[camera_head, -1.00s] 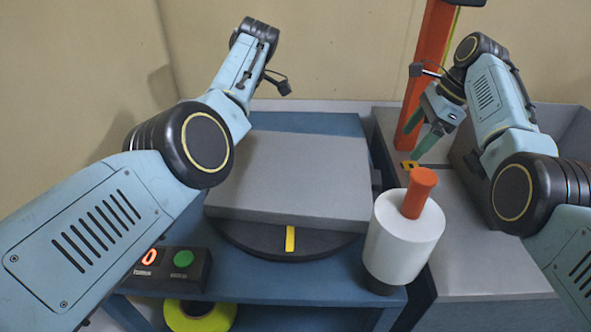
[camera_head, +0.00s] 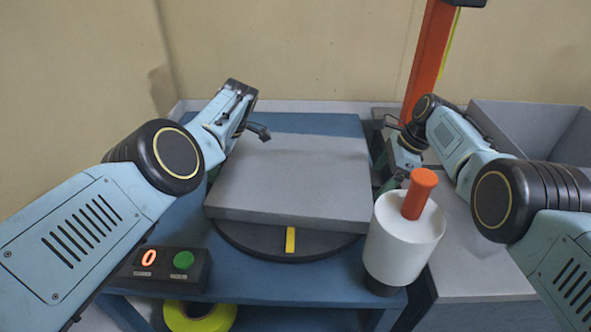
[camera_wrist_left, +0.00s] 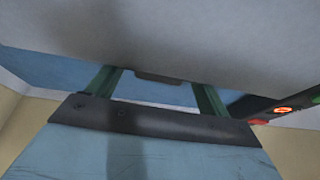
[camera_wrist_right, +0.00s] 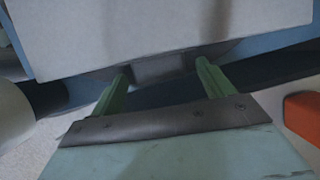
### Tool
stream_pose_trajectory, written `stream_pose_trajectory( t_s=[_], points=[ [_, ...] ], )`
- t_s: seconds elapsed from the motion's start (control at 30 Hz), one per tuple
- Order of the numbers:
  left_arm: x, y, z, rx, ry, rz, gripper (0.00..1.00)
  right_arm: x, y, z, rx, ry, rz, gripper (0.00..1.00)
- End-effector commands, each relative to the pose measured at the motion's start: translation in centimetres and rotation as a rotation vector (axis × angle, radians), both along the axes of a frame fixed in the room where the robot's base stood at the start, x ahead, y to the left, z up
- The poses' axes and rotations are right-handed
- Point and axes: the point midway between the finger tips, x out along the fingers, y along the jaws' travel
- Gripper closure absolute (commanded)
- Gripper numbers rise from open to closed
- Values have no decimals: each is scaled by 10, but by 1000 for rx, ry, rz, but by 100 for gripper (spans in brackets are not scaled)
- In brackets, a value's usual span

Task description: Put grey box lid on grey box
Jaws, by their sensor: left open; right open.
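The grey box lid (camera_head: 295,180) is a flat grey slab lying on a dark round turntable in the head view. The open-topped grey box (camera_head: 545,125) stands at the back right. My left gripper (camera_wrist_left: 155,80) is open at the lid's left side, its green fingers either side of a small dark tab (camera_wrist_left: 158,77) under the edge. My right gripper (camera_wrist_right: 163,72) is open at the lid's right side, its fingers either side of a grey tab (camera_wrist_right: 160,68). In the head view my arms and the lid mostly hide both grippers.
A white roll with an orange handle (camera_head: 405,235) stands close to the lid's right front corner. An orange post (camera_head: 428,65) rises behind my right arm. A yellow-green tape roll (camera_head: 200,317) lies below.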

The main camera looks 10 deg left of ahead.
Motion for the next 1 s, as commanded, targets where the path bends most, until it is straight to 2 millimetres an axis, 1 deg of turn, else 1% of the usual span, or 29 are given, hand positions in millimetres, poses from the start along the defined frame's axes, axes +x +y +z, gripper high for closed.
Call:
stream_pose_trajectory(
  t_s=[0.4,0.47,0.8,0.83,1.0],
  points=[
    [0,1,-2,-1,-1,0,20,0,1,-2,0,-1,0,20],
    [0,0,-2,-1,-1,0,27,0,1,-2,0,-1,0,27],
    [0,0,-2,-1,-1,0,71,0,1,-2,0,0,0,71],
    [0,0,-2,-1,-1,0,74,0,1,-2,0,0,0,74],
    [0,0,-2,-1,-1,0,74,0,1,-2,0,0,0,74]
  ],
)
